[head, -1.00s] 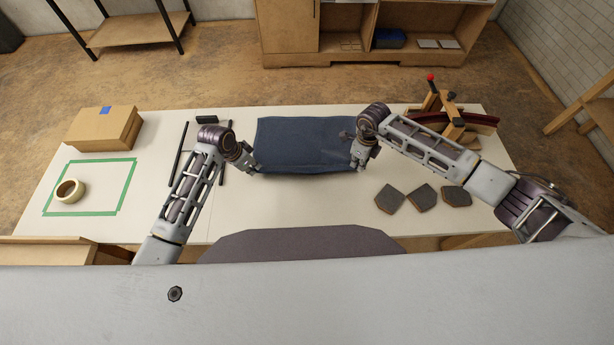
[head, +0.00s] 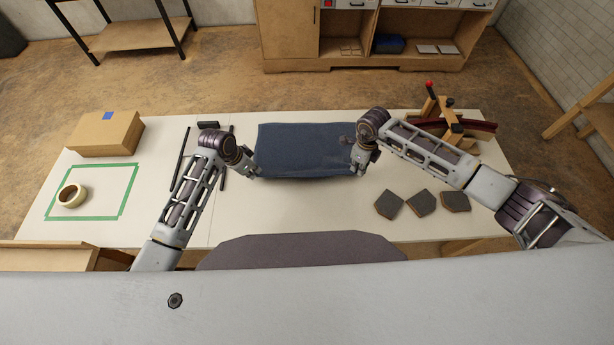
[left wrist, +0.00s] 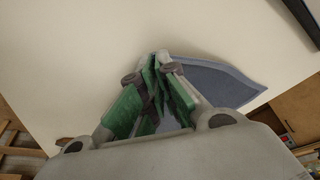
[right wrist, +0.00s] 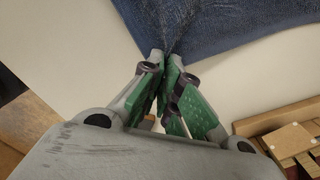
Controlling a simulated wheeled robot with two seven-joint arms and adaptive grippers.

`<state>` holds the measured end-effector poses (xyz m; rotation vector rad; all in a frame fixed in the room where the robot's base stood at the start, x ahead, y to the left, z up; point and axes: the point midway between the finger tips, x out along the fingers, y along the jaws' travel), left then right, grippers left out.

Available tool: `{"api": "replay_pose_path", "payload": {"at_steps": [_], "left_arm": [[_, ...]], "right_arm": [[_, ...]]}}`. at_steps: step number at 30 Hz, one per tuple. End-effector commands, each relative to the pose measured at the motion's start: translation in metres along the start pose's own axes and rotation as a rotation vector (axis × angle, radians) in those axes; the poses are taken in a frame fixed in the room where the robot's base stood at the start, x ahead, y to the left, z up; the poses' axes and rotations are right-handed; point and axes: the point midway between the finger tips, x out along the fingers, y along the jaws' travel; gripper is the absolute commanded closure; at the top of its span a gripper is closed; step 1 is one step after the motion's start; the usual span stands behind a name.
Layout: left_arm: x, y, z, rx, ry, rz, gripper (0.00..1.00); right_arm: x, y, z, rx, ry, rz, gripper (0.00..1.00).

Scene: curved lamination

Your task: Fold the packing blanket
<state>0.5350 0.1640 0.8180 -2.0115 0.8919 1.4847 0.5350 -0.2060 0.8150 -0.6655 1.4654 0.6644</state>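The dark blue packing blanket (head: 305,145) lies on the white table between my two grippers. Its near edge runs from one gripper to the other. My left gripper (head: 257,174) is at its near left corner; in the left wrist view the fingertips (left wrist: 160,58) are together on the blanket (left wrist: 222,82). My right gripper (head: 355,170) is at its near right corner; in the right wrist view the fingertips (right wrist: 165,54) pinch the corner, with creases in the blanket (right wrist: 225,25). The cloth between the fingers is mostly hidden.
A cardboard box (head: 105,133), a tape roll (head: 72,195) and a green taped rectangle (head: 128,190) are at the left. Black bars (head: 182,160) lie beside my left arm. Dark tiles (head: 421,202) and a wooden clamp form (head: 455,125) are at the right. The table's near middle is clear.

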Motion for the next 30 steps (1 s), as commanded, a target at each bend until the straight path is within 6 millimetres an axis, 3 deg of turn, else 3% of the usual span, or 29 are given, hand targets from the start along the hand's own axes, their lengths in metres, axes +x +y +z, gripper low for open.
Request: {"api": "replay_pose_path", "payload": {"at_steps": [30], "left_arm": [[-0.046,0.002,-0.012,0.036,-0.017,-0.031,1.00]], "right_arm": [[-0.048,0.006,0.002,-0.027,-0.024,-0.036,1.00]]}}
